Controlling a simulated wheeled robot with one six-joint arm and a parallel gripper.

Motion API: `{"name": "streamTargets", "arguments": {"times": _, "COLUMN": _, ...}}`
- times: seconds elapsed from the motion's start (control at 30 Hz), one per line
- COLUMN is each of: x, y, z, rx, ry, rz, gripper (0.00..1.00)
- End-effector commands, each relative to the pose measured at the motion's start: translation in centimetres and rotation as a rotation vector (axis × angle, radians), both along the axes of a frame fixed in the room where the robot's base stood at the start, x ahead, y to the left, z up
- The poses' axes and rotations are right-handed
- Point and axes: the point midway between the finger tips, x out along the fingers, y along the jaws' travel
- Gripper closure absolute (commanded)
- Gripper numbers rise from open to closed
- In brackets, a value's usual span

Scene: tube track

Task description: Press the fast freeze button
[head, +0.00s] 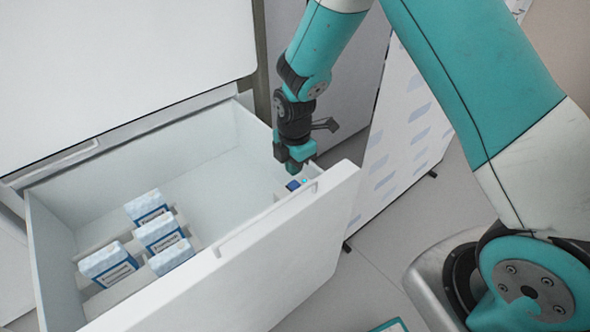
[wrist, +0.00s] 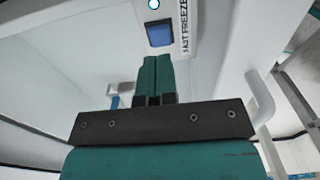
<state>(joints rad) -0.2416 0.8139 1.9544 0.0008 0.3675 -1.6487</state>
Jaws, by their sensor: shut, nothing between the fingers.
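The fast freeze button (wrist: 160,34) is a blue square on a white panel in the wrist view, beside the printed words "FAST FREEZE". In the head view the blue button (head: 293,185) shows on the panel at the right end of the open drawer (head: 215,150). My gripper (head: 294,168) is just above that panel, pointing down. In the wrist view its two teal fingertips (wrist: 157,60) are together, with nothing between them, and their ends appear close to the button's lower edge. I cannot tell whether they touch it.
Several white and blue boxes (head: 158,232) stand in the drawer's left part. The drawer's front has a white handle (head: 262,218), which also shows at the right of the wrist view (wrist: 262,95). A small round light (wrist: 154,4) sits beyond the button. The drawer's middle is clear.

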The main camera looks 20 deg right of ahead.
Motion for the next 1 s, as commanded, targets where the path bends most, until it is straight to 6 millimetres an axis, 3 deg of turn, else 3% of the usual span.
{"name": "streamTargets", "arguments": {"times": 0.03, "x": 0.1, "y": 0.0, "z": 1.5, "rx": 0.001, "ry": -0.007, "rz": 0.000, "gripper": 1.00}}
{"name": "streamTargets", "arguments": {"times": 0.2, "x": 0.1, "y": 0.0, "z": 5.2, "rx": 0.001, "ry": -0.007, "rz": 0.000, "gripper": 1.00}}
{"name": "streamTargets", "arguments": {"times": 0.4, "x": 0.1, "y": 0.0, "z": 7.7, "rx": 0.002, "ry": -0.005, "rz": 0.000, "gripper": 1.00}}
{"name": "streamTargets", "arguments": {"times": 1.0, "x": 0.1, "y": 0.0, "z": 8.3, "rx": 0.002, "ry": -0.005, "rz": 0.000, "gripper": 1.00}}
